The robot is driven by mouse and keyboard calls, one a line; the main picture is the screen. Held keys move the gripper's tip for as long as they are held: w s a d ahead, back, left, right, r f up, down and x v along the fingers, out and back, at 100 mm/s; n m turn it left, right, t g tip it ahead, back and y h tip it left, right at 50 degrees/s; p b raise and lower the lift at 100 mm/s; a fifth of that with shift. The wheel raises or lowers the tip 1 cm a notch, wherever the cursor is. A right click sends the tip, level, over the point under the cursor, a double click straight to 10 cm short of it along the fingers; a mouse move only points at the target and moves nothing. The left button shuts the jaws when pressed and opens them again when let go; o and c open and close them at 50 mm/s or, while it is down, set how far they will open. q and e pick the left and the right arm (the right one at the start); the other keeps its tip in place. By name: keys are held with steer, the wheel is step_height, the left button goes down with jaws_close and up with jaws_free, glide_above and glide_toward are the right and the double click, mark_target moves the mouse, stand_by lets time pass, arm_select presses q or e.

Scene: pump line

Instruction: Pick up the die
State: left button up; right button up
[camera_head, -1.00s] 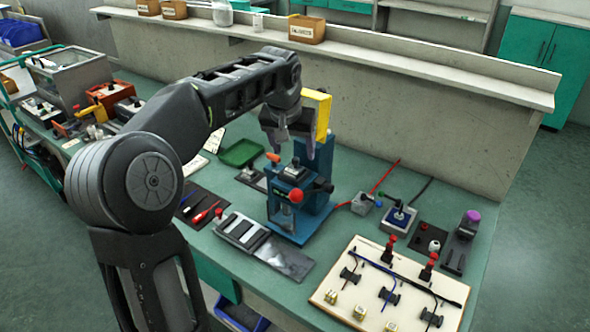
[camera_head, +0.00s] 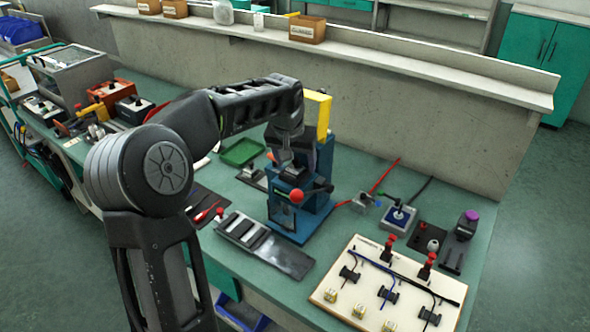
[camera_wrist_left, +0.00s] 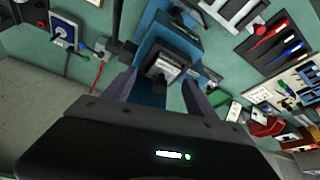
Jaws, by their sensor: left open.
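A small dark block with a light grey top, which looks like the die (camera_wrist_left: 163,67), sits on the blue press (camera_wrist_left: 170,35) in the left wrist view. In the head view the blue press (camera_head: 285,213) stands mid-bench, and my left gripper (camera_head: 291,166) is low over its top and mostly hides the block. In the wrist view the fingers of my left gripper (camera_wrist_left: 159,82) are apart, one on each side of the block, with nothing held. Whether they touch it I cannot tell. My right gripper is not in view.
A red knob (camera_head: 296,196) sticks out at the press's front. A yellow plate (camera_head: 321,112) rises behind it. A grey-black tray (camera_head: 288,261) lies in front and a cream wiring board (camera_head: 348,293) to the right. A green tray (camera_head: 241,152) is behind left.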

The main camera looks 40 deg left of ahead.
arm_select(q)
steer(key=shift+c, duration=0.3)
jaws_close()
stand_by(0.6)
